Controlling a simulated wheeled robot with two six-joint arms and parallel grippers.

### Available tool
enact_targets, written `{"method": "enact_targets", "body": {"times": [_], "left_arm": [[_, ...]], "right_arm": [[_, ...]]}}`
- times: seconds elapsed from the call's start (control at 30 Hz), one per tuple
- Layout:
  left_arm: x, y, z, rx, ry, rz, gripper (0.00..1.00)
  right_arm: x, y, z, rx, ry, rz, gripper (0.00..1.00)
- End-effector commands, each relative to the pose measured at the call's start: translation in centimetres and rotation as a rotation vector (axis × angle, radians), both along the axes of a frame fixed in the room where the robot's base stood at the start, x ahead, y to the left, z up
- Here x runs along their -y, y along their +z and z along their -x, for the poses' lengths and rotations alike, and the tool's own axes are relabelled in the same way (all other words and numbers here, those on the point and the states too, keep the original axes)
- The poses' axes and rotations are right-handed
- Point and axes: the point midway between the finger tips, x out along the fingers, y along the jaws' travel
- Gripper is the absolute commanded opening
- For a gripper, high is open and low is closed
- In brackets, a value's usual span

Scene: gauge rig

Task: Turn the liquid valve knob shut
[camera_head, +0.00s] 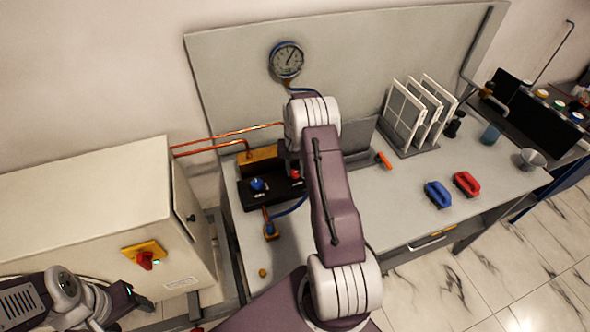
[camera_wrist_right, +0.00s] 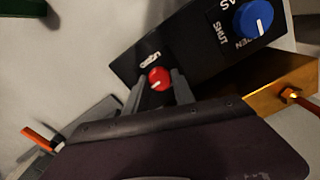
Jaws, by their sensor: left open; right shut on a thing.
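The red knob (camera_wrist_right: 159,78) sits on a black valve block (camera_wrist_right: 150,42), with a white mark on its face and partly hidden lettering beside it. The same red knob (camera_head: 295,174) shows in the head view beside my right arm. My right gripper (camera_wrist_right: 157,86) is shut on the red knob, one finger at each side. A blue knob (camera_wrist_right: 253,18) on the same block has a white mark and SHUT and OPEN lettering; the head view also shows it (camera_head: 257,185). My left gripper (camera_head: 138,299) is open and empty at lower left, away from the valve block.
A round gauge (camera_head: 287,60) is on the back panel, with a blue hose below it. Copper pipes (camera_head: 225,146) run left to the beige cabinet (camera_head: 85,215). Blue (camera_head: 438,194) and red (camera_head: 467,183) clamps, filter panels (camera_head: 405,115) and an orange-handled tool (camera_head: 384,160) stand to the right.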

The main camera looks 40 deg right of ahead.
Motion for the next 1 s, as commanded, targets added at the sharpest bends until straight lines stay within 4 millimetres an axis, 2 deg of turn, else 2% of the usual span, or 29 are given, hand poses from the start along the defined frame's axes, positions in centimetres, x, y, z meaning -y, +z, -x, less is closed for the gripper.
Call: {"method": "enact_targets", "body": {"times": [0.3, 0.8, 0.83, 0.9, 1.0], "left_arm": [[0.00, 0.10, 0.00, 0.000, 0.000, 0.000, 0.61], [0.00, 0.11, 0.00, 0.000, 0.000, 0.000, 0.61], [0.00, 0.11, 0.00, 0.000, 0.000, 0.000, 0.61], [0.00, 0.11, 0.00, 0.000, 0.000, 0.000, 0.61], [0.00, 0.10, 0.00, 0.000, 0.000, 0.000, 0.61]], "right_arm": [[0.13, 0.17, -0.14, 0.005, -0.094, 0.003, 0.00], [0.15, 0.18, -0.16, 0.007, -0.109, 0.003, 0.00], [0.15, 0.18, -0.16, 0.007, -0.109, 0.003, 0.36], [0.13, 0.16, -0.14, 0.005, -0.109, 0.003, 0.52], [0.10, 0.12, -0.10, 0.004, -0.108, 0.002, 0.52]]}}
